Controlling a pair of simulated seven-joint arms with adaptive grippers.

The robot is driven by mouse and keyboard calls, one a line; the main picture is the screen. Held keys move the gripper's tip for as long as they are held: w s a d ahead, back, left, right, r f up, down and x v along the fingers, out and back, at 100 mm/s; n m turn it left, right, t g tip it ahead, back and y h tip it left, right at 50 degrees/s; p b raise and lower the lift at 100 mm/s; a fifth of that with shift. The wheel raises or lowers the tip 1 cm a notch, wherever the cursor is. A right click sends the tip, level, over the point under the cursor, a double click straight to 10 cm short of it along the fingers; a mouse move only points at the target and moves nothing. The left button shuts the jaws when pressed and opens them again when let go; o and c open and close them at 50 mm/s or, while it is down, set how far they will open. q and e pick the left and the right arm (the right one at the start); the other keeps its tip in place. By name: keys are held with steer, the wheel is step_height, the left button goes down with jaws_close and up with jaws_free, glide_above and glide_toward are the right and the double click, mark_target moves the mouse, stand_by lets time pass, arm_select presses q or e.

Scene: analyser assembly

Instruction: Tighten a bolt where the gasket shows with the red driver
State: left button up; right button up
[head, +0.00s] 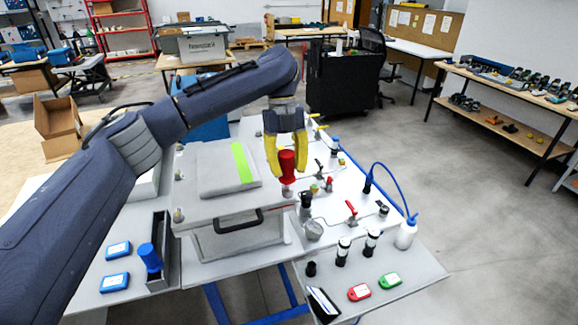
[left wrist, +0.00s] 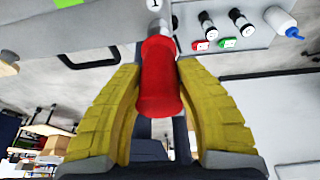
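My left gripper (head: 287,165) reaches over the analyser from above, its yellow fingers closed around the handle of the red driver (head: 287,160). The red driver also shows between the fingers in the left wrist view (left wrist: 160,78). It points down, with its lower end at the right front corner of the grey analyser lid (head: 215,206). The bolt under it is hidden, and I cannot tell whether the driver touches it. Other bolts show along the lid's left side, one at the front left corner (head: 178,215). I cannot make out a gasket. My right gripper is not in view.
A blue driver (head: 150,257) stands in a black holder (head: 161,283) left of the analyser. Two blue boxes (head: 117,249) lie nearby. Valves, a red lever (head: 351,207), a wash bottle (head: 407,232), and red and green tags (head: 389,281) crowd the right side.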

arm_select(q)
steer(key=shift+o, duration=1.3)
steer(key=shift+a, duration=0.1)
steer(key=shift+w+t+y, duration=0.2)
steer(key=shift+t+y, duration=0.05)
steer(key=shift+t, duration=0.55)
steer(key=shift+w+t+y, duration=0.15)
steer(key=shift+t+y, duration=0.1)
steer(key=shift+t, duration=0.55)
jaws_close()
steer(key=shift+r, duration=0.1)
